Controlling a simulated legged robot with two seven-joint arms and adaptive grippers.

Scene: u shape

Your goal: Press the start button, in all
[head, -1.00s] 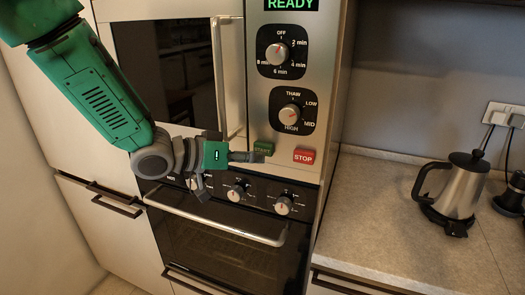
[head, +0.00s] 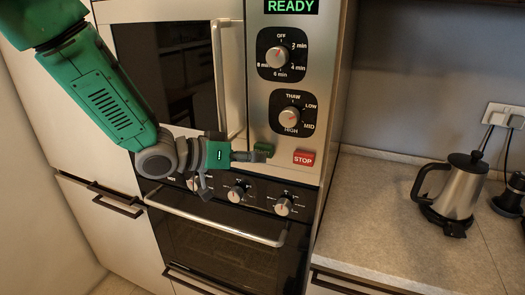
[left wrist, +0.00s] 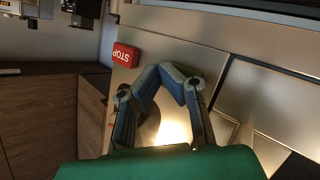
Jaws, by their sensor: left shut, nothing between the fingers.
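The microwave's control panel (head: 255,97) shows a lit READY display (head: 291,6). The green start button (head: 263,149) is low on the panel, partly covered by my left gripper (head: 266,156). The red STOP button (head: 303,158) is just right of it; it also shows in the left wrist view (left wrist: 126,55). My left gripper is shut and empty, its tips at the lower part of the start button. I cannot tell whether they touch it. My right gripper is out of view.
Two dials, the timer (head: 278,56) and the power dial (head: 290,116), sit above the buttons. An oven with a bar handle (head: 215,217) is below. A kettle (head: 455,190) stands on the counter (head: 375,200) at right.

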